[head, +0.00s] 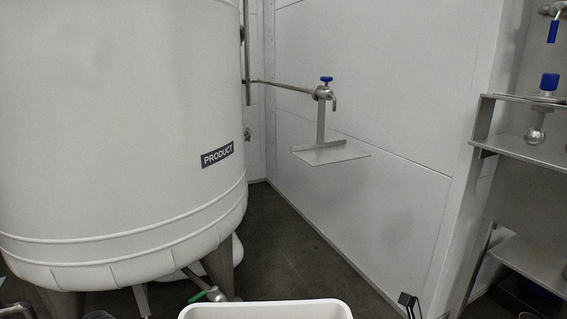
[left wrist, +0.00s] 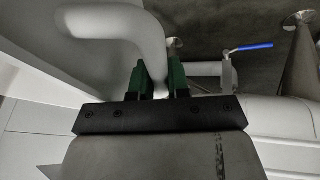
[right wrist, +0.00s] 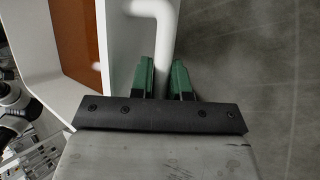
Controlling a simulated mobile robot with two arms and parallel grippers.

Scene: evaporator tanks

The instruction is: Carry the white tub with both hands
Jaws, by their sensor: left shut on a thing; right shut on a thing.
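The white tub (head: 265,309) shows at the bottom middle of the head view, only its far rim and upper wall in the picture. In the left wrist view my left gripper (left wrist: 157,80) has its green fingers closed on a bent white handle (left wrist: 152,38) of the tub. In the right wrist view my right gripper (right wrist: 164,78) is closed on the other white handle (right wrist: 163,35), beside the tub's white wall (right wrist: 117,40). An orange-brown surface (right wrist: 75,40) shows inside the tub. The tub's underside is hidden.
A large white tank (head: 110,120) labelled PRODUCT stands at left. A blue-handled tap (head: 325,90) is above a small metal shelf (head: 330,154) on the right wall. Metal shelving (head: 520,148) stands at far right. Dark floor (head: 290,265) is open between tank and wall.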

